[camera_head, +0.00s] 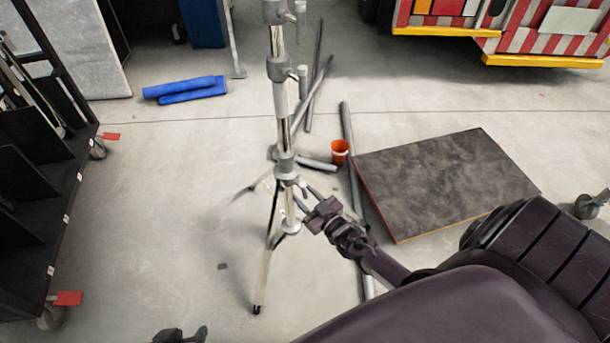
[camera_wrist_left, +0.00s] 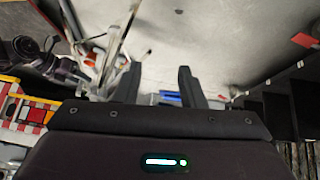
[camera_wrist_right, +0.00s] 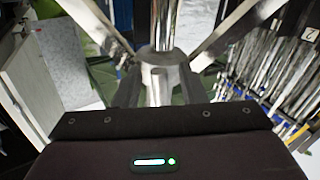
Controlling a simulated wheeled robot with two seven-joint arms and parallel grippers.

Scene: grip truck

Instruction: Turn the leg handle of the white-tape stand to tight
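The metal stand (camera_head: 285,168) stands upright on splayed legs in the middle of the head view. A white band (camera_head: 280,98) wraps its column. Its leg collar is at my right gripper (camera_head: 308,205), which comes in from the right at that height. In the right wrist view the collar (camera_wrist_right: 160,60) and column fill the space between the open fingers of my right gripper (camera_wrist_right: 158,88); I cannot tell whether they touch. The leg handle is not clearly distinguishable. My left gripper (camera_head: 182,335) is low at the bottom edge, open and empty in the left wrist view (camera_wrist_left: 160,75).
An orange cup (camera_head: 340,150) and grey pipes (camera_head: 348,130) lie behind the stand. A dark flat board (camera_head: 445,180) lies to the right. Blue rolls (camera_head: 187,90) lie at the back left. A black cart (camera_head: 35,210) stands at left. Floor left of the stand is clear.

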